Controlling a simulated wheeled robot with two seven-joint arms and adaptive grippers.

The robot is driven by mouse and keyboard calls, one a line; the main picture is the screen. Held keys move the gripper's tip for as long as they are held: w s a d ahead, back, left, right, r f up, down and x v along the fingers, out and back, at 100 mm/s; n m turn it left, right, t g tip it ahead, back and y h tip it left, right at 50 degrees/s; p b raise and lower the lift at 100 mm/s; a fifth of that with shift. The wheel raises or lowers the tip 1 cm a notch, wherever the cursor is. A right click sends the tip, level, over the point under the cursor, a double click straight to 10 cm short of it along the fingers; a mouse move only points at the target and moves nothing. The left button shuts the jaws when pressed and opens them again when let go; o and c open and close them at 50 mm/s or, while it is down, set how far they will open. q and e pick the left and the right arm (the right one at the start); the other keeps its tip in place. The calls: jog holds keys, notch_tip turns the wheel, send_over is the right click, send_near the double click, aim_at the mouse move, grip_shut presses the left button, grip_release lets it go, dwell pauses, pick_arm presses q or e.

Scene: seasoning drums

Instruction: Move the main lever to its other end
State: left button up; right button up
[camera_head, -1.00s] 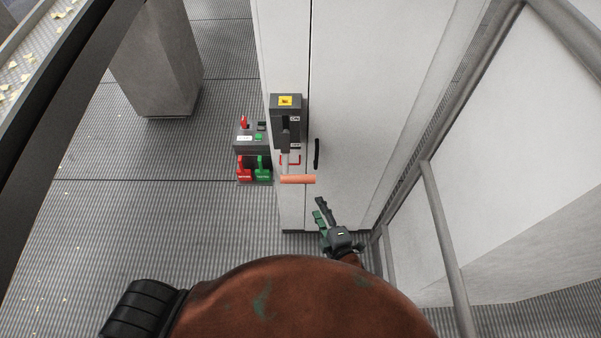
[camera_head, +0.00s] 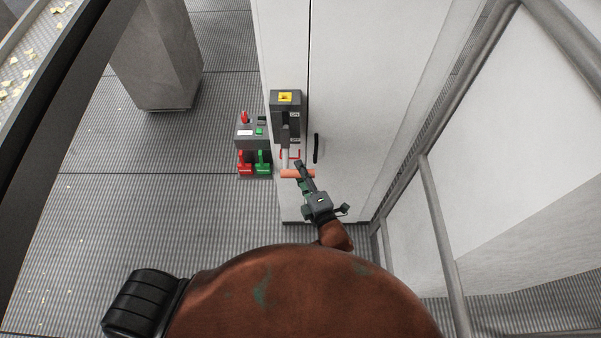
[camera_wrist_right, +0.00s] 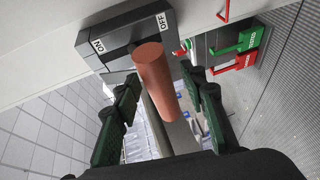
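The main lever has an orange cylindrical handle (camera_head: 289,174) on a grey rod, below a dark switch box (camera_head: 286,101) on the white cabinet. The box carries an ON label above an OFF label, and the handle hangs beyond the OFF end. In the right wrist view the handle (camera_wrist_right: 155,78) lies between the two green-black fingers, with visible room on both sides. My right gripper (camera_head: 304,171) is open at the handle and covers its right part in the head view. My left gripper is not in view.
A small grey control box (camera_head: 252,132) with a red knob stands left of the lever, with red (camera_head: 245,163) and green (camera_head: 263,162) tags below it. A black cabinet handle (camera_head: 316,149) is close on the right. A metal rail (camera_head: 440,225) runs at the right.

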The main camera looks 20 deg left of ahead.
jog(key=shift+c, duration=0.7)
grip_shut()
